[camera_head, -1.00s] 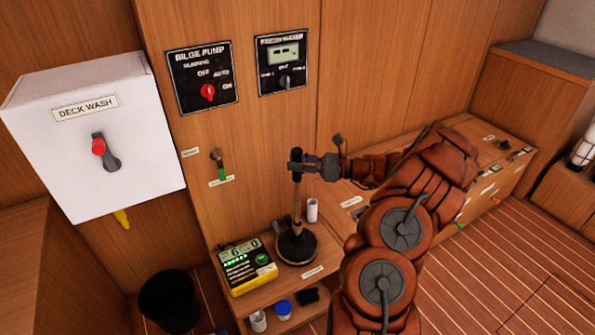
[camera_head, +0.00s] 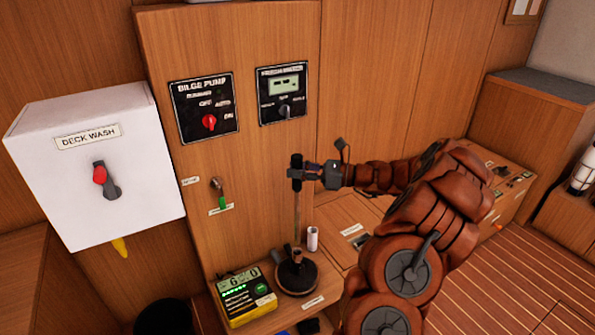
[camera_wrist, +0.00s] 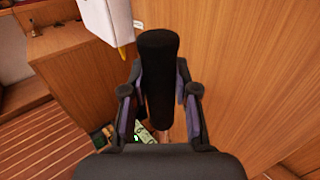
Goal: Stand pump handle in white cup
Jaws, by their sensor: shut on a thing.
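The pump handle (camera_head: 297,213) is a thin upright rod with a black grip on top. My gripper (camera_head: 297,172) is shut on the black grip, above the round black pump base (camera_head: 295,278). The rod's lower end is at or just above the base's socket; I cannot tell whether it is clear. In the wrist view, the black grip (camera_wrist: 158,75) stands between the two fingers of my gripper (camera_wrist: 160,92). A slim white cup (camera_head: 312,238) stands upright just behind and right of the base, apart from the rod.
A yellow meter (camera_head: 243,297) sits left of the base. The panel wall with the bilge pump switch (camera_head: 208,122) rises close behind. A white deck wash box (camera_head: 95,165) hangs at left. A low wooden counter (camera_head: 345,222) extends right, partly behind my arm.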

